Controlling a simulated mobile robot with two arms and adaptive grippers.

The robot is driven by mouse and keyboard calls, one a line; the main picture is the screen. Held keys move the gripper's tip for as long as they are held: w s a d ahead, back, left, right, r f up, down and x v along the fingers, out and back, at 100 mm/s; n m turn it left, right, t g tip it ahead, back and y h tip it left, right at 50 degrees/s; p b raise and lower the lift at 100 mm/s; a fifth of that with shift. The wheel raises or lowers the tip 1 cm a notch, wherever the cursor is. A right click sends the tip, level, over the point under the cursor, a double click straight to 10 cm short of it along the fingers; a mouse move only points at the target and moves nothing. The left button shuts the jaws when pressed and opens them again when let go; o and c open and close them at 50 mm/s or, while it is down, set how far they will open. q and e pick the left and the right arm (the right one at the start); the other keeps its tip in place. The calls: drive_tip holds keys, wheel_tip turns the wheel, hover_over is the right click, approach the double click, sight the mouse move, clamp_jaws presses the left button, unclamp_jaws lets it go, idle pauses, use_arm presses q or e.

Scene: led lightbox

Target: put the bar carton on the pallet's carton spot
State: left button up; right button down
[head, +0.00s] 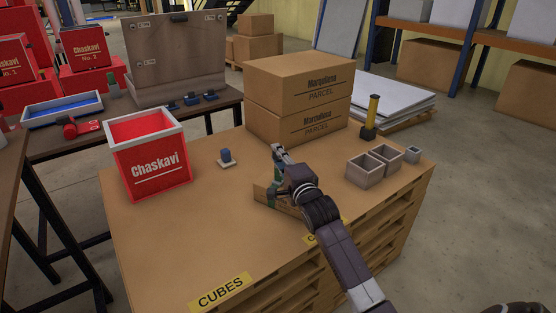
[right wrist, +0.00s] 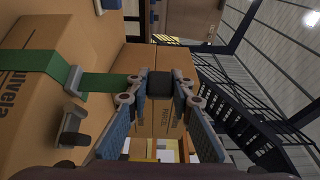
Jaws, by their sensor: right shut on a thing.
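The bar carton (head: 260,193) is a small brown box with a green band, near the middle of the pallet top in the head view. My right gripper (head: 277,172) is shut on it and hides part of it. In the right wrist view the carton (right wrist: 30,95) fills the left side, with its green band (right wrist: 108,82) running toward the gripper. I cannot tell whether the carton touches the top. The pallet (head: 170,240) has a yellow CUBES label (head: 221,291) at its front edge. A second yellow label (head: 318,236) is mostly hidden by my arm. My left gripper is not in view.
A red Chaskavi bin (head: 150,158) stands at the left of the top, with a small blue piece (head: 226,156) beside it. Two stacked parcels (head: 298,98) stand behind the gripper. Grey open boxes (head: 364,171) and a yellow-handled tool (head: 371,115) are at the right. The front left is clear.

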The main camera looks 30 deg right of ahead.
drive_tip(key=c, duration=2)
unclamp_jaws()
drive_tip(key=shift+f, duration=0.25)
drive_tip(key=shift+c, duration=0.2)
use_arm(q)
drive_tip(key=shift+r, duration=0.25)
use_arm(e)
drive_tip(key=o, duration=0.3)
drive_tip(key=shift+s, duration=0.1)
